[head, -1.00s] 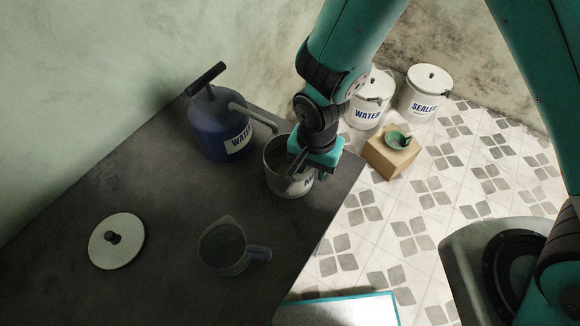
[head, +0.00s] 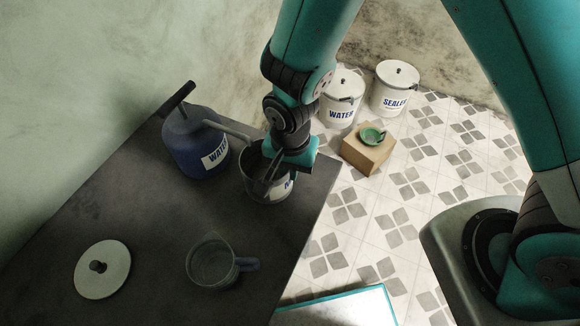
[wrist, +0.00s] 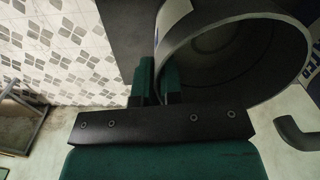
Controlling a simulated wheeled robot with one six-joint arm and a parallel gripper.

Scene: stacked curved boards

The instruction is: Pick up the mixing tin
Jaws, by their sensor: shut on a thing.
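The mixing tin (head: 253,190) is a grey, open-topped tin with a partly hidden white label, upright at the right end of the dark table. Its grey rim and hollow inside (wrist: 235,55) fill the upper right of the wrist view. My gripper (head: 270,174) is shut on the tin's wall, one finger inside and one outside. The wrist view shows the fingers (wrist: 160,85) at the rim's left side. My gripper hides part of the tin's mouth and label. I cannot tell whether its base touches the table.
A blue water can (head: 190,145) with a long spout stands close left of the tin. A jug (head: 212,265) and a round lid (head: 103,270) lie nearer on the table (head: 150,235). White buckets (head: 340,100) and a box (head: 367,152) with a green bowl stand on the floor.

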